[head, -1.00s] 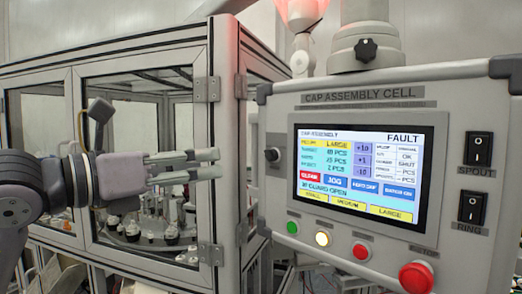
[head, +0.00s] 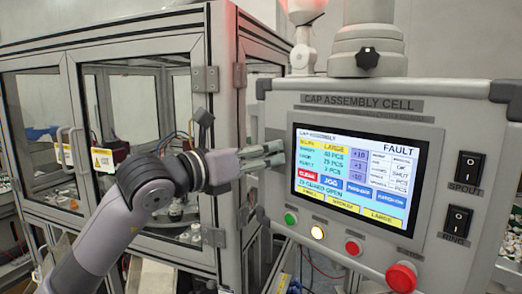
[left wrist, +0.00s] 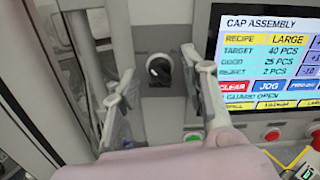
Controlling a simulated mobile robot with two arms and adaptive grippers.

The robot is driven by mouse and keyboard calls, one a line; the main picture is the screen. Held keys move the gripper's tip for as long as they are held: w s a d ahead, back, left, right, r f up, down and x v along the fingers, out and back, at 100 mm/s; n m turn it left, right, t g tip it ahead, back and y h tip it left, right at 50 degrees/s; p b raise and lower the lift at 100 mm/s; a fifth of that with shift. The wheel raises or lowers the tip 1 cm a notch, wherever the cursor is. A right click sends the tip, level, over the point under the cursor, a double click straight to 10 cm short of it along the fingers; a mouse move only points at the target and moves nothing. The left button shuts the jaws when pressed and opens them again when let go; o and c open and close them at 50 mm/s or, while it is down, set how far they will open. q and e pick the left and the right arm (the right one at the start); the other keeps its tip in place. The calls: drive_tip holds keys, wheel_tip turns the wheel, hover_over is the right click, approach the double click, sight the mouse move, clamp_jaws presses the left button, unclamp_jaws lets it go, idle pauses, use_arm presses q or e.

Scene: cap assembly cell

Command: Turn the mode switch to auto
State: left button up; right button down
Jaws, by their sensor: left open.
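The mode switch is a black rotary knob (left wrist: 159,70) on the grey control panel (head: 345,102), just left of the screen. In the left wrist view it lies between my fingers, beyond their tips, its handle tilted. In the head view my gripper mostly hides it. My left gripper (head: 279,154) is open and empty, fingers pointing right at the panel's left part. In the left wrist view its fingers (left wrist: 165,78) stand on either side of the knob. I cannot tell any contact. My right gripper is in neither view.
The lit screen (head: 360,175) reads FAULT and GUARD OPEN. Below it are a green button (head: 290,219), a lit yellowish button (head: 317,232) and red buttons, including a large red one (head: 401,277). Black rocker switches (head: 468,172) are on the right. A framed glass enclosure (head: 226,110) stands left.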

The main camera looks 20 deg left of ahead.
use_arm(q)
drive_tip(key=shift+c, duration=0.5)
clamp_jaws()
drive_tip(key=shift+m+b, duration=6.05)
drive_tip(key=shift+m, duration=2.85)
